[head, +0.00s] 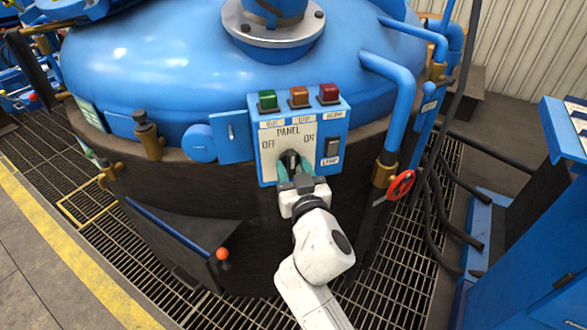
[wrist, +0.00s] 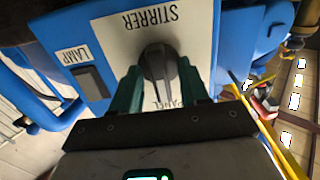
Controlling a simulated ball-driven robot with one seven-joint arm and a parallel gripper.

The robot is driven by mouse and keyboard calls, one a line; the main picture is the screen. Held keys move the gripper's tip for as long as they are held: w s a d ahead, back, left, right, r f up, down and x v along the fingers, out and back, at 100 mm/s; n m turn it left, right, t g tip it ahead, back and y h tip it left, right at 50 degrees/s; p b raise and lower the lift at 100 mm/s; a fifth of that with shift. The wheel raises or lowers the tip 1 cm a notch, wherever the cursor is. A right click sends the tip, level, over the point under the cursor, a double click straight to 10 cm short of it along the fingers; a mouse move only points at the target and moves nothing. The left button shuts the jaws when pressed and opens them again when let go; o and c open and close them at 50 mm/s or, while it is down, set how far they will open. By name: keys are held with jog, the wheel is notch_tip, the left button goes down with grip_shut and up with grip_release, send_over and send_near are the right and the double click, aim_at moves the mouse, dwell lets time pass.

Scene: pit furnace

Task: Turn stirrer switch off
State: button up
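The stirrer switch is a black rotary knob (head: 291,158) on the white face of a blue control panel (head: 268,170), between the printed words OFF on the left and ON on the right. In the wrist view the knob (wrist: 158,65) stands under the upside-down word STIRRER. My gripper (head: 292,172) is at the panel, its green fingers on either side of the knob. In the wrist view my gripper (wrist: 160,88) shows pale gaps between the fingers and the knob's grip, so it looks open around it. The knob's exact pointing direction is hard to tell.
Green (head: 267,100), orange (head: 299,97) and red (head: 328,93) buttons top the panel. A black lamp switch (head: 332,147) is at its right. A blue pipe (head: 399,105) and a red valve wheel (head: 401,185) stand farther right. The blue furnace lid (head: 180,60) rises behind.

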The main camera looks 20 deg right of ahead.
grip_shut()
jog(key=shift+n, duration=0.3)
jog(key=n, duration=0.4)
jog(key=shift+n+p, duration=0.45)
jog(key=shift+n, duration=1.65)
jog(key=shift+a, duration=0.1)
grip_release()
